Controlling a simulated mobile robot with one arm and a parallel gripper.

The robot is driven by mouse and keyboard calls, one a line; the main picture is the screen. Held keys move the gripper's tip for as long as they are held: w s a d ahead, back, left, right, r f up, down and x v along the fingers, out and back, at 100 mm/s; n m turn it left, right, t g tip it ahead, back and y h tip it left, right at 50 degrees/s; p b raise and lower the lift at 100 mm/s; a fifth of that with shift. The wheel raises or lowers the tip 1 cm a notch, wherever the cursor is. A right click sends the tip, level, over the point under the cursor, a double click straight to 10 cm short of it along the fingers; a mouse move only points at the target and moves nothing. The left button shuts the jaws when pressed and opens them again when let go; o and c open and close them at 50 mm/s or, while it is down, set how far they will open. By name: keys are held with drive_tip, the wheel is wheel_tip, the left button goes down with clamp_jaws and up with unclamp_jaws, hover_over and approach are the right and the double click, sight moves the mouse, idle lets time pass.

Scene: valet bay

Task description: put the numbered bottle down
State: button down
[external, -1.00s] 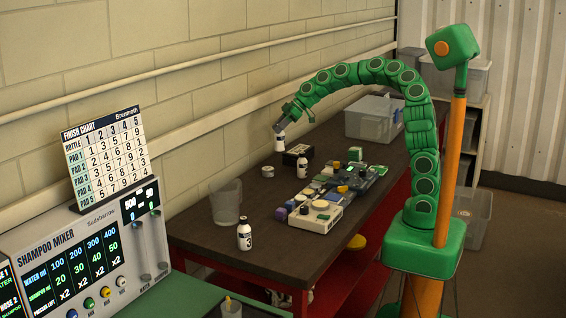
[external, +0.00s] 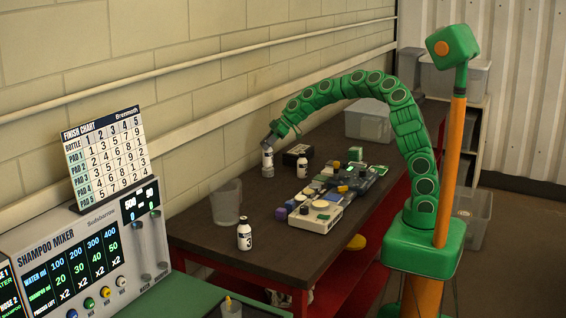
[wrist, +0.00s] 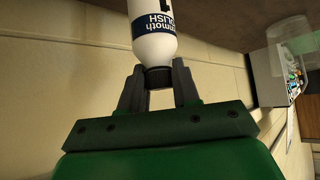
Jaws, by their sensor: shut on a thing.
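My gripper (external: 271,142) is over the far left part of the dark bench, by the wall. It is shut on the black cap of a white bottle (external: 267,161). The bottle hangs upright below the fingers. In the wrist view the bottle (wrist: 154,40) shows a dark blue label reading "POLISH"; only a piece of its black number is in view. Its base is at a small pale round piece (external: 267,172) on the bench. I cannot tell whether the two touch.
A bottle marked 3 (external: 244,237) stands at the near bench edge by a clear container (external: 226,203). Another white bottle (external: 302,169) stands near a black box (external: 298,150). A pale case with pads (external: 315,217) lies mid-bench. A finish chart (external: 105,162) stands left.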

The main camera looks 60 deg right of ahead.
drive_tip(key=shift+f, duration=0.6)
drive_tip(key=c, duration=0.8)
unclamp_jaws()
drive_tip(key=shift+f, duration=0.1)
drive_tip(key=v, duration=1.2)
